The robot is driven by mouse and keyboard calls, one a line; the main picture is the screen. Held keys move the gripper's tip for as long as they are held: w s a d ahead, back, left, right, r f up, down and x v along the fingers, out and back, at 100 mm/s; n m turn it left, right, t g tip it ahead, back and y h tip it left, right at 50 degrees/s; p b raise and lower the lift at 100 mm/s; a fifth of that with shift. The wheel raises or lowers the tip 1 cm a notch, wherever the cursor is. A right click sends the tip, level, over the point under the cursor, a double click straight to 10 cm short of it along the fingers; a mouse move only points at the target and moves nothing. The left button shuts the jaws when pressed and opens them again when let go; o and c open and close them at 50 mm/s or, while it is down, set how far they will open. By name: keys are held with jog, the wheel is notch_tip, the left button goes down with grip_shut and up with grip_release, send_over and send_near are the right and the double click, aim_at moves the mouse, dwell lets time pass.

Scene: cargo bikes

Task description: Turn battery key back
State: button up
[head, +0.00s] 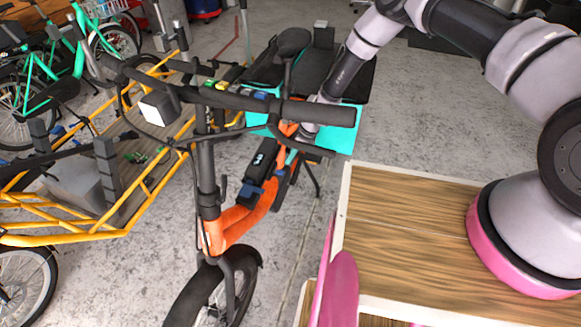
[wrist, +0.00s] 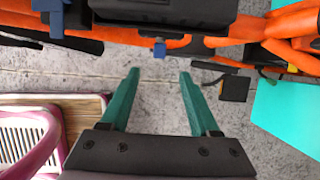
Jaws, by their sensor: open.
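The bike's battery (head: 262,158) is a black block on the orange frame (head: 240,218) in the head view. In the wrist view the battery (wrist: 165,10) is at the top edge, partly cut off. A small blue key (wrist: 159,48) sticks out below it, beside the orange tube. My gripper (wrist: 159,74) is open and empty, with its two green fingers spread either side of the key's line. The fingertips are just short of the key and apart from it. In the head view the handlebar and frame hide most of my gripper (head: 291,157); the key cannot be made out there.
A black handlebar (head: 300,112) crosses above the battery. A blue part (wrist: 50,15) sits on the frame at upper left in the wrist view. A teal box (head: 340,128) is at the bike's rear. A yellow-framed cargo bike (head: 75,238) stands left.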

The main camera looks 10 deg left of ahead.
aim_at(280, 172)
jog(key=x, duration=1.1)
jog(key=shift+s+d, duration=0.1)
jog(key=shift+d, duration=0.05)
grip_shut()
